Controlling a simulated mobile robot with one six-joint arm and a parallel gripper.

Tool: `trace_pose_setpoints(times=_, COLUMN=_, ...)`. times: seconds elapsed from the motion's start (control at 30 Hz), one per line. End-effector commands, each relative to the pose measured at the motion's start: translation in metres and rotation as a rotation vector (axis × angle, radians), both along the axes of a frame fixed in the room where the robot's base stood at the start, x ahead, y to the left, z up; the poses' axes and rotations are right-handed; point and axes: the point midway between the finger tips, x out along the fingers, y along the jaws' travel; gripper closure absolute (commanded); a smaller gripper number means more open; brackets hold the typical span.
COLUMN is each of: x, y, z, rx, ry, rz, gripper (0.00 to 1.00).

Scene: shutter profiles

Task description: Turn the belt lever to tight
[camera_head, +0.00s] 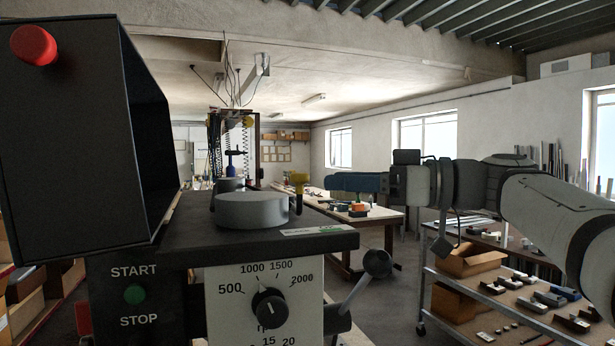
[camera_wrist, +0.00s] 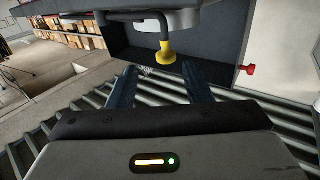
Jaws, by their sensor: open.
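The lever with a yellow end (camera_head: 299,181) stands on the machine's dark top, to the right of a round grey cover (camera_head: 252,210). It looks like the belt lever. In the wrist view its yellow knob (camera_wrist: 166,54) hangs from a dark bent rod, ahead of and between my fingertips. My gripper (camera_head: 328,183) has blue fingers and comes in from the right, close to the knob. In the wrist view my gripper (camera_wrist: 158,68) is open, with nothing between the fingers. I cannot tell whether the knob touches them. The small label (camera_head: 310,230) on the top is unreadable.
A black open housing (camera_head: 80,130) with a red knob (camera_head: 34,45) rises at the left. A speed dial (camera_head: 269,308) and a ball-ended handle (camera_head: 377,263) are at the machine's front. A loaded cart (camera_head: 480,328) stands at right, a workbench (camera_head: 375,215) behind.

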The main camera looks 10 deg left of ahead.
Motion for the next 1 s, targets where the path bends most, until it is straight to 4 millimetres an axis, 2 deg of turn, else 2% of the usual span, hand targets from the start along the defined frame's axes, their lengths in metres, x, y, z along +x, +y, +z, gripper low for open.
trace_pose_setpoints(times=0.2, x=-0.001, y=0.04, z=0.004, rx=0.0, ry=0.003, rz=0.018, gripper=0.55)
trace_pose_setpoints(times=0.4, x=-0.001, y=0.067, z=0.003, rx=-0.001, ry=0.002, rz=0.022, gripper=0.55)
trace_pose_setpoints(times=0.57, x=0.0, y=0.075, z=0.001, rx=-0.001, ry=0.001, rz=0.022, gripper=0.55)
trace_pose_setpoints(times=0.8, x=0.0, y=0.076, z=0.0, rx=-0.001, ry=0.001, rz=0.022, gripper=0.55)
trace_pose_setpoints(times=1.0, x=0.0, y=0.076, z=0.0, rx=-0.001, ry=0.001, rz=0.022, gripper=0.71)
